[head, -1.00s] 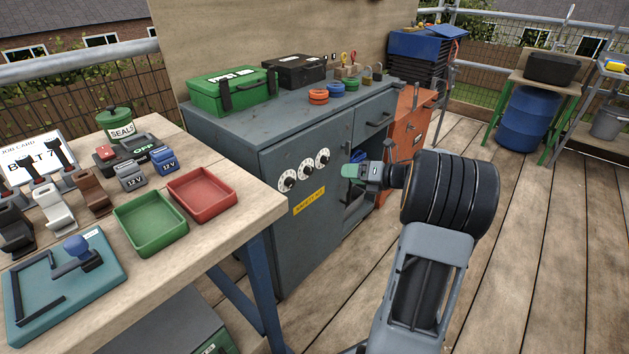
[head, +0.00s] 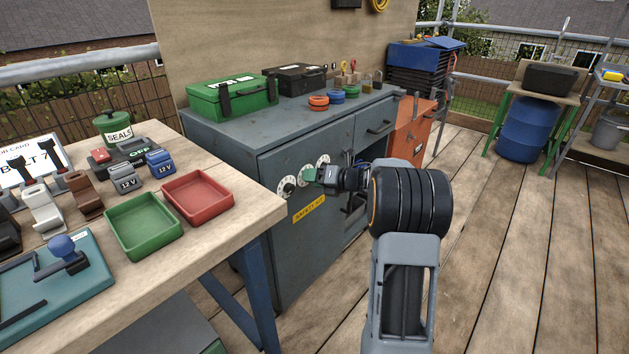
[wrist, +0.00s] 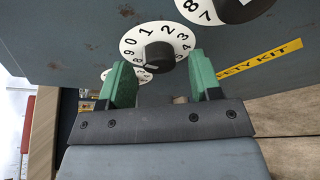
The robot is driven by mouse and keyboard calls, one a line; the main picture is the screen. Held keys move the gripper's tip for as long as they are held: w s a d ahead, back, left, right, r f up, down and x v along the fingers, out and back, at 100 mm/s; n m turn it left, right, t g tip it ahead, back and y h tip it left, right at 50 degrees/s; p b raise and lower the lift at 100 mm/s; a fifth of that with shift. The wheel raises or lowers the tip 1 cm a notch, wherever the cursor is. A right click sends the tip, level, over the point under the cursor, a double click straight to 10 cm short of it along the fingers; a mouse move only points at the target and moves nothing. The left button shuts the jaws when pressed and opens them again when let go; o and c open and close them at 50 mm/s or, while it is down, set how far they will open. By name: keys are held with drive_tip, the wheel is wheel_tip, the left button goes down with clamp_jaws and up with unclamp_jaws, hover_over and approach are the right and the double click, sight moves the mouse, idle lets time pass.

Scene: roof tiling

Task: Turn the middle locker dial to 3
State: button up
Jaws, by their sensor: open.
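The middle dial (wrist: 157,52) is a white numbered disc with a dark knob on the grey locker door (head: 275,240). In the wrist view my gripper (wrist: 160,70) is open, its green fingers to either side of the knob. I cannot tell whether they touch it, and the dial's setting is unclear. In the head view my gripper (head: 310,178) covers part of the middle dial. The left dial (head: 287,187) shows beside it, and the right dial (head: 322,161) is partly seen. A neighbouring dial (wrist: 232,8) is cut off at the wrist view's top.
A yellow label (head: 309,209) sits below the dials. A workbench with a green tray (head: 144,224) and red tray (head: 198,196) is at the left.

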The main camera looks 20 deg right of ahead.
drive_tip(key=shift+c, duration=0.4)
drive_tip(key=c, duration=0.9)
drive_tip(key=shift+o, duration=0.2)
drive_tip(key=shift+p, duration=0.3)
drive_tip(key=m+t+y+p, duration=0.1)
drive_tip(key=m+t+p, duration=0.1)
drive_tip(key=m, duration=0.5)
drive_tip(key=m+t+y+p, duration=0.1)
drive_tip(key=m+t+p, duration=0.1)
drive_tip(key=m, duration=0.5)
drive_tip(key=m+t+y+p, duration=0.1)
drive_tip(key=m, duration=0.6)
drive_tip(key=shift+f+t+p, duration=0.35)
drive_tip(key=shift+t+p, duration=0.05)
